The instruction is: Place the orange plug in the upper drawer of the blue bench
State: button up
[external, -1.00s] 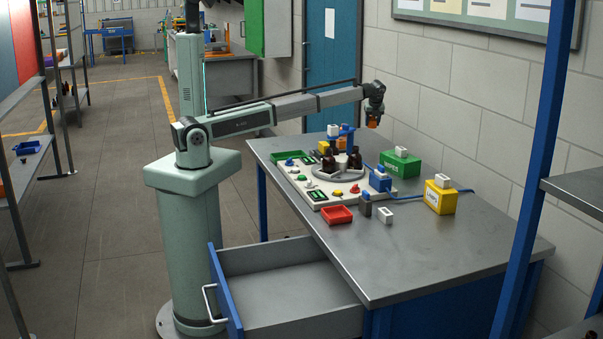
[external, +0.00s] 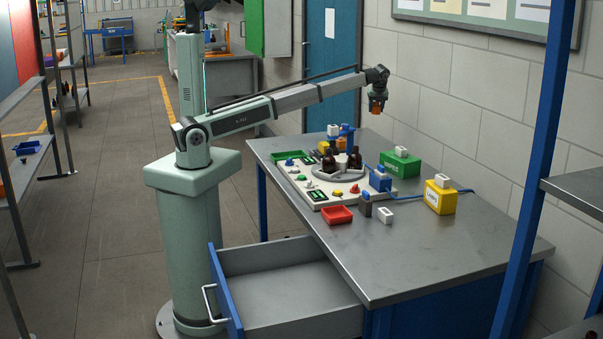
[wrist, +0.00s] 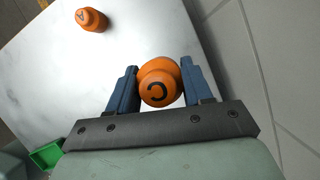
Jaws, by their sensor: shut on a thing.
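My gripper (external: 377,98) is high above the far end of the bench in the external view. In the wrist view my gripper (wrist: 158,66) is shut on an orange plug (wrist: 160,72) marked with a "C", held between its two blue fingers. The plug (external: 376,108) shows as a small orange shape under my gripper in the external view. The upper drawer (external: 295,300) of the blue bench (external: 430,265) is pulled open at the near left, and its visible inside is empty. My gripper is far from the drawer and well above its level.
A second orange plug (wrist: 91,20), marked "A", is on the pale surface in the wrist view. The bench top bears a white board (external: 312,181) with amber bottles (external: 355,158), a red tray (external: 337,215), a green box (external: 400,164) and a yellow box (external: 440,198). Its near right part is clear.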

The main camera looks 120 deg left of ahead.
jog(key=w+d+m+t, duration=0.15)
jog(key=w+d, duration=0.55)
jog(key=d, duration=0.9)
jog(key=w+d+m, duration=0.2)
jog(key=w+d, duration=0.5)
jog(key=d, duration=0.9)
jog(key=w+d+m, duration=0.1)
jog(key=w+d, duration=0.6)
jog(key=d, duration=0.9)
jog(key=d+m+t, duration=0.1)
jog(key=d+m, duration=0.1)
jog(key=d, duration=1.7)
jog(key=m+t, duration=0.2)
jog(key=m, duration=0.3)
send_over(274, 283)
jog(key=d, duration=0.1)
notch_tip(274, 283, down, 22)
jog(key=shift+s+d+f, duration=0.1)
jog(key=shift+s+f, duration=0.05)
jog(key=shift+f, duration=1.75)
jog(key=shift+s+f, duration=0.15)
jog(key=shift+f, duration=1.8)
jog(key=shift+s+d+f, duration=0.1)
jog(key=shift+s+f, duration=0.05)
jog(key=shift+f, duration=1.75)
jog(key=shift+f+m, duration=0.15)
jog(key=shift+m, duration=0.1)
